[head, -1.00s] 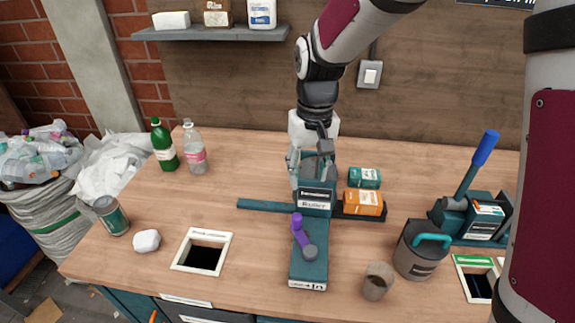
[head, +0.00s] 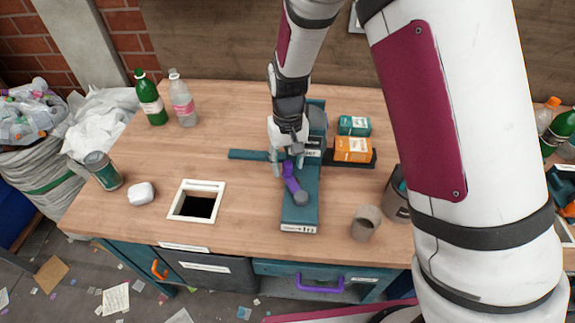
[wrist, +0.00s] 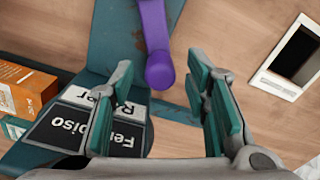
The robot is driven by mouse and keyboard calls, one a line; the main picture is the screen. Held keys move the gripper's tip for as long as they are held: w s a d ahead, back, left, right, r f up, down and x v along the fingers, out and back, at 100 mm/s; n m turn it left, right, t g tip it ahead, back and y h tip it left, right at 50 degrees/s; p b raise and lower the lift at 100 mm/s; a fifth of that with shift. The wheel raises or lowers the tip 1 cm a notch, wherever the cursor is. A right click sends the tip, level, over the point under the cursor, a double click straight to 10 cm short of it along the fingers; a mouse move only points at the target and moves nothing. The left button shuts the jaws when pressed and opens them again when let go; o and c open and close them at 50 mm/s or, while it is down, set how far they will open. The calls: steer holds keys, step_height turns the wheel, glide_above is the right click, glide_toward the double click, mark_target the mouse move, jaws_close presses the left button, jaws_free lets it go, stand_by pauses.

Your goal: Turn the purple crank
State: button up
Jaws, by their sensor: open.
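The purple crank (head: 290,177) sits on a teal base plate (head: 299,215) in the middle of the workbench, with a grey hub at its near end. In the wrist view the crank's purple handle (wrist: 157,45) comes down from the top edge, and its rounded end lies between the fingertips. My gripper (head: 288,163) is over the far end of the crank, its fingers pointing down. In the wrist view my gripper (wrist: 161,82) is open, with a gap on both sides of the handle. I see no contact.
A label plate (wrist: 92,118) is beside the left finger. An orange box (head: 353,149) and a teal box (head: 354,126) stand right of the machine. A cup (head: 366,222) is at the right front. A white-framed opening (head: 180,203) lies to the left.

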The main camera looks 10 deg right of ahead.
steer(key=shift+f, duration=0.9)
jaws_close()
steer(key=shift+a, duration=0.15)
steer(key=s+a+n+p, duration=0.1)
steer(key=s+a+n, duration=0.3)
steer(key=s+n, duration=0.7)
steer(key=shift+s+a+n, duration=0.15)
steer(key=shift+s+n, duration=0.25)
steer(key=shift+n, duration=4.1)
